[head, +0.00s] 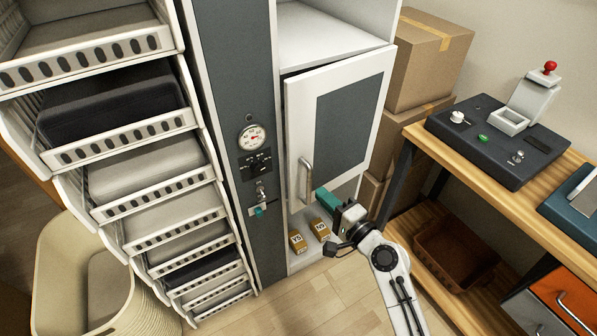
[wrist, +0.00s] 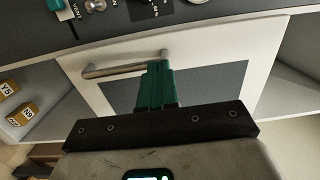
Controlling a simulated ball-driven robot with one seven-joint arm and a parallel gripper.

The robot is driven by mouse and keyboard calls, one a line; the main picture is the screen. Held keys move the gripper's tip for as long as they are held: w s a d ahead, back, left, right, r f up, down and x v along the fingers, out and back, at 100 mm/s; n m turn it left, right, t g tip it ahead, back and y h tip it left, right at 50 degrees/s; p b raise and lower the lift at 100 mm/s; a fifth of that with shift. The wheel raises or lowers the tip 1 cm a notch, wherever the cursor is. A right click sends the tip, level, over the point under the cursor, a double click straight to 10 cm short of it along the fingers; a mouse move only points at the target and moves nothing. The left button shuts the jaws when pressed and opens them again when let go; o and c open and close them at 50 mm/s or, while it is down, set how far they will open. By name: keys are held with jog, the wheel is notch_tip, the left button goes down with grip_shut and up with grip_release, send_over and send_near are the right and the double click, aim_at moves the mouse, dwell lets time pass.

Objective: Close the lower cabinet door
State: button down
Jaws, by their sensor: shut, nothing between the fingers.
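The lower cabinet door (head: 345,125) is white with a grey panel and stands partly open, with cabinet interior showing below it in the head view. In the wrist view the door (wrist: 210,48) is tilted across the picture, with interior visible at both sides. Its metal bar handle (head: 305,180) is near the left edge, and the handle also shows in the wrist view (wrist: 115,70). My gripper (head: 322,197) has green fingers shut together and empty, just right of the handle in front of the door. In the wrist view the fingers (wrist: 155,75) overlap the handle's end; contact cannot be told.
Small labelled boxes (head: 320,229) sit at the cabinet's bottom. A grey panel with a gauge (head: 252,137) and white basket shelves (head: 150,165) stand left. Cardboard boxes (head: 425,60) and a wooden workbench (head: 570,160) stand right. Some floor (head: 330,290) is clear in front.

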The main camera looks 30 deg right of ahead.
aim_at(291, 165)
jog(key=w, duration=0.3)
jog(key=w+a, duration=0.1)
jog(key=w, duration=0.3)
jog(key=w+p, duration=0.1)
jog(key=w, duration=0.2)
jog(key=shift+w+a, duration=0.3)
jog(key=shift+w, duration=0.1)
